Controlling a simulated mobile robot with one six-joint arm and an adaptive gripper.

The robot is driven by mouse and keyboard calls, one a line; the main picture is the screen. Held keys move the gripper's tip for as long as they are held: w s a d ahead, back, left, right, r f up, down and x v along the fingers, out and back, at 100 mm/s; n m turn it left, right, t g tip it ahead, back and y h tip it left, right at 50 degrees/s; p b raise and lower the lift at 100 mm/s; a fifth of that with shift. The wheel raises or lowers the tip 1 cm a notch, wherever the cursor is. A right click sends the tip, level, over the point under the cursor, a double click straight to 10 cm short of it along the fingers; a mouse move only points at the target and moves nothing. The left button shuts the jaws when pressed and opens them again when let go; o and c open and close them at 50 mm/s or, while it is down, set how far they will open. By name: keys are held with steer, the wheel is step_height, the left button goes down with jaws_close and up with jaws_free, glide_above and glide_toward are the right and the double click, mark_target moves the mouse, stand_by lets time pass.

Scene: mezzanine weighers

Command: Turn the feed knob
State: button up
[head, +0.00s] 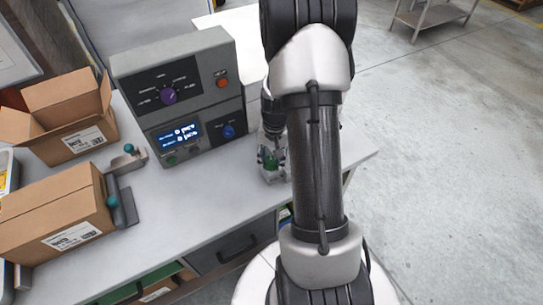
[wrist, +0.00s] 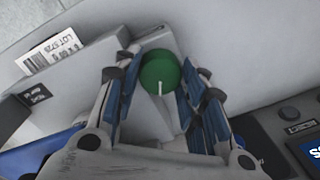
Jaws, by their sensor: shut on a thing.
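A round green knob (wrist: 160,68) with a white pointer line shows in the wrist view, on a grey sloped housing (wrist: 108,50). The pointer line runs toward the bottom of that picture. My gripper (wrist: 161,80) has its blue-padded fingers on both sides of the knob, shut on it. In the head view my gripper (head: 272,165) is low over the table, just right of the grey control box, with green showing between its fingers. My arm hides part of that spot. I cannot read a name for the green knob.
The grey control box (head: 140,68) carries a purple knob (head: 168,96), a blue knob (head: 228,131), an orange button (head: 222,83) and a lit display (head: 180,134). Cardboard boxes (head: 50,215) stand at the table's left. Open floor lies to the right.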

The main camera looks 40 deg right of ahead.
mark_target(272, 163)
steer(key=m+p, duration=0.2)
steer(key=m, duration=0.3)
steer(key=shift+m, duration=0.3)
steer(key=m+p, duration=0.1)
steer(key=m, duration=0.4)
steer(key=shift+h+p, duration=0.3)
steer(key=shift+m, duration=0.3)
steer(key=o, duration=1.1)
steer(key=shift+c, duration=0.2)
step_height(272, 163, up, 12)
steer(key=shift+s+a, duration=0.15)
steer(key=shift+s, duration=0.15)
